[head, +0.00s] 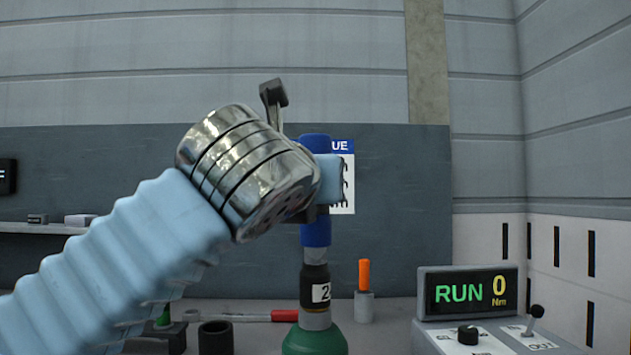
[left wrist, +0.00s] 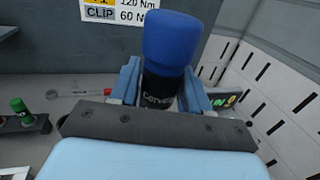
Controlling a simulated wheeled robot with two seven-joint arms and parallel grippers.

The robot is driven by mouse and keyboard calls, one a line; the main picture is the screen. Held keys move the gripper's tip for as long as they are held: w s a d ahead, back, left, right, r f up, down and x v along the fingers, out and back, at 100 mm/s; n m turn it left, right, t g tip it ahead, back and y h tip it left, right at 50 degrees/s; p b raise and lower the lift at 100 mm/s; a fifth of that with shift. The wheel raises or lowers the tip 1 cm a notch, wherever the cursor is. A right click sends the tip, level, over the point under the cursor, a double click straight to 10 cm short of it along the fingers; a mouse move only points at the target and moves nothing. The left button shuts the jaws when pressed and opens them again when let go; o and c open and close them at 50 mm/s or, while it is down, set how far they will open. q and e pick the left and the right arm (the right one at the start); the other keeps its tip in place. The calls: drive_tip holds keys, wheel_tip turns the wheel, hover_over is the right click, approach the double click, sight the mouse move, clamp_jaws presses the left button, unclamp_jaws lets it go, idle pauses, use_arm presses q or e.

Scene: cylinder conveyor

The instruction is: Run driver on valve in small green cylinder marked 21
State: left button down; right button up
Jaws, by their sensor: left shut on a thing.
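My left gripper (head: 322,172) is shut on an upright driver (head: 316,233) with a blue top. It also shows in the left wrist view (left wrist: 172,40), its black lower body between the two light-blue fingers. Below the blue part is a black band with a white label (head: 321,292) starting with "2"; the rest is turned out of sight. Under it, a grey neck meets the rounded shoulder of a green cylinder (head: 314,341). The driver stands in line above the cylinder; the exact seating on the valve cannot be told. My right gripper is not in view.
A control box (head: 478,292) at the right reads RUN and 0 Nm, with a knob and lever. An orange-handled tool (head: 364,276) stands behind the cylinder. A red-handled tool (head: 284,315) lies left of it. A dark cup (head: 215,337) stands further left.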

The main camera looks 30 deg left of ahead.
use_arm(q)
drive_tip(key=shift+a+r+p, duration=0.1)
drive_tip(key=shift+r+p, duration=0.3)
drive_tip(key=shift+p, duration=0.7)
idle(2.3)
drive_tip(key=shift+r, duration=3)
